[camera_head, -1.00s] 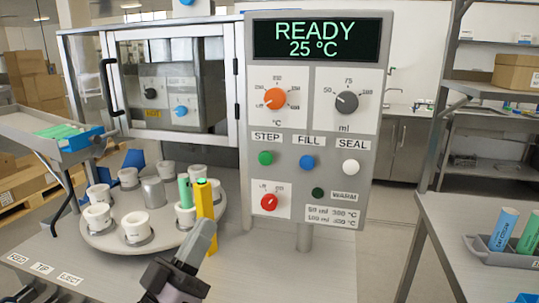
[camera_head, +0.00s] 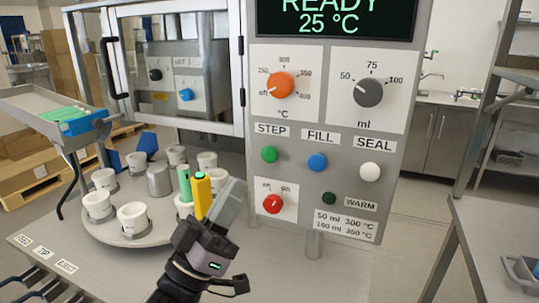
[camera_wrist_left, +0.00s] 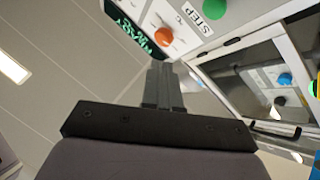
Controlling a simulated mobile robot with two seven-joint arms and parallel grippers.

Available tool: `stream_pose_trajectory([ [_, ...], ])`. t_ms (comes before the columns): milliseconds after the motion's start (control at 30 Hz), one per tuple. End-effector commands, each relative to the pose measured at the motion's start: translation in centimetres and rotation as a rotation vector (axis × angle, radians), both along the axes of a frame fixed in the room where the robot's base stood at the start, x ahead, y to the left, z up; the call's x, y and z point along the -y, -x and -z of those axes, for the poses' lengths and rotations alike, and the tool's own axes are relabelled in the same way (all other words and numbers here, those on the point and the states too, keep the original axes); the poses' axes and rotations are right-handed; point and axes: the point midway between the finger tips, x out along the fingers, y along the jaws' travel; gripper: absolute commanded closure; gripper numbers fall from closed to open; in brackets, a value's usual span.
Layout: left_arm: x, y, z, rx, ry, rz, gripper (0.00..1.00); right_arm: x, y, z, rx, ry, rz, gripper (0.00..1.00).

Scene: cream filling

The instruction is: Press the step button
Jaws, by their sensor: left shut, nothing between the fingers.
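The green STEP button (camera_head: 269,154) is on the grey control panel (camera_head: 330,130), under its STEP label and left of the blue FILL button (camera_head: 317,162). In the left wrist view the green button (camera_wrist_left: 214,8) shows at the top, beside the STEP label. My left gripper (camera_head: 236,186) is shut and empty. In the head view it shows below and left of the green button, apart from it. In the left wrist view its closed fingers (camera_wrist_left: 162,68) point up toward the panel. My right gripper is not in view.
A round turntable (camera_head: 140,232) with several white cups stands left of the panel. A yellow post (camera_head: 202,196) and a green tube (camera_head: 184,182) stand just left of my gripper. The white SEAL button (camera_head: 370,172), knobs and a red switch (camera_head: 272,203) are close by.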

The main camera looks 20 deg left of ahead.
Motion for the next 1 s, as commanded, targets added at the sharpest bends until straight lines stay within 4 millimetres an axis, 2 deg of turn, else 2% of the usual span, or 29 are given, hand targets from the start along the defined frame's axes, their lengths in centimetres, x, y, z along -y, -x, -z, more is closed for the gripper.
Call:
stream_pose_trajectory([
  [267,-0.1,-1.4,0.1,0.002,-0.001,0.000,1.00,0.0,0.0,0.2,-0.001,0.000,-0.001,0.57],
  [700,-0.4,-7.3,0.1,0.000,-0.001,-0.001,1.00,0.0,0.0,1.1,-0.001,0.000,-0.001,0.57],
  [1000,-0.5,-8.8,0.0,0.000,0.000,0.000,1.00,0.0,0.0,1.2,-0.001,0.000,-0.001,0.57],
])
